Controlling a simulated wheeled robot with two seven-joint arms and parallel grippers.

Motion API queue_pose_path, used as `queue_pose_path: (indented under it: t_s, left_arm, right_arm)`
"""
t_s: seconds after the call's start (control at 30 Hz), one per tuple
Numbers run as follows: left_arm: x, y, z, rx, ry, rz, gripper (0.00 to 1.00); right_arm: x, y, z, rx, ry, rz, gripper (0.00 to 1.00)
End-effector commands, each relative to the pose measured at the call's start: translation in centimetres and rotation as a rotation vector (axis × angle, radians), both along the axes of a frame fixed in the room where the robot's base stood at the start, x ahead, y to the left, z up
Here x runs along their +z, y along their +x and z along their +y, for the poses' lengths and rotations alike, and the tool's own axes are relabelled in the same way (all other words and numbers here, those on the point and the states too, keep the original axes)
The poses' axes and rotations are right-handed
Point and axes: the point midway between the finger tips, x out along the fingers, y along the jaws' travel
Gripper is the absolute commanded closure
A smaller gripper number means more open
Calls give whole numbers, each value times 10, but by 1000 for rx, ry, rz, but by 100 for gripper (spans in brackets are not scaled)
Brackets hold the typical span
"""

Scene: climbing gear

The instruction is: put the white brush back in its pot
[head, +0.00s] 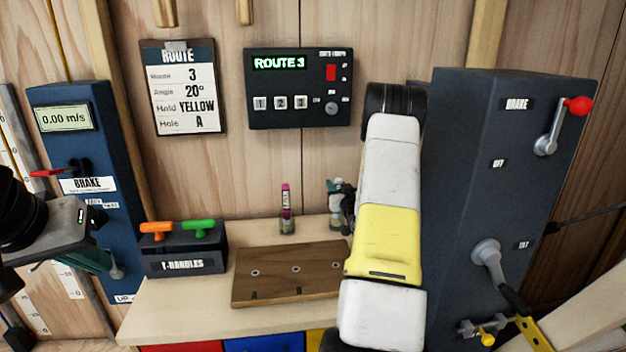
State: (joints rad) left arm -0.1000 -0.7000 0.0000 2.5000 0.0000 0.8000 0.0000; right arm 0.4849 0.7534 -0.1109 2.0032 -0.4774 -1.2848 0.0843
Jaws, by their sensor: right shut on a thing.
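My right gripper (346,203) is behind my white and yellow forearm, which hides most of it. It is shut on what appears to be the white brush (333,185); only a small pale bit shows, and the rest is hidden. A small pot (337,226) stands just below it at the back of the shelf; I cannot tell whether the brush touches it. A pink-handled brush (286,198) stands upright in another small pot (287,226) to the left. My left gripper (95,262) is at the far left, before the blue brake post, its fingers too unclear to read.
A wooden board with holes (280,285) lies on the shelf (170,322). The T-handles box (185,258) stands left of it. A dark brake cabinet (480,180) stands close on the right. The ROUTE 3 panel (299,88) and route card (183,88) hang on the wall above.

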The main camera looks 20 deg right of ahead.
Motion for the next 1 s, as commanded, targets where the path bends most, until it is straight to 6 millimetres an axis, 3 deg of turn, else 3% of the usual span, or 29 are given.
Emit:
queue_pose_path:
  t_s: [0.43,0.47,0.57,0.87,1.0]
  left_arm:
    - [0,0,0,0,0,0,100]
    - [0,0,0,0,0,0,100]
    - [0,0,0,0,0,0,100]
    - [0,0,0,0,0,0,100]
    - [0,0,0,0,0,0,100]
  right_arm:
    - [-5,0,0,0,0,-2,100]
    - [-5,0,0,0,0,-1,74]
    - [-5,0,0,0,0,-1,54]
    - [-6,0,0,-1,0,-1,52]
    - [-6,-11,0,-2,1,2,52]
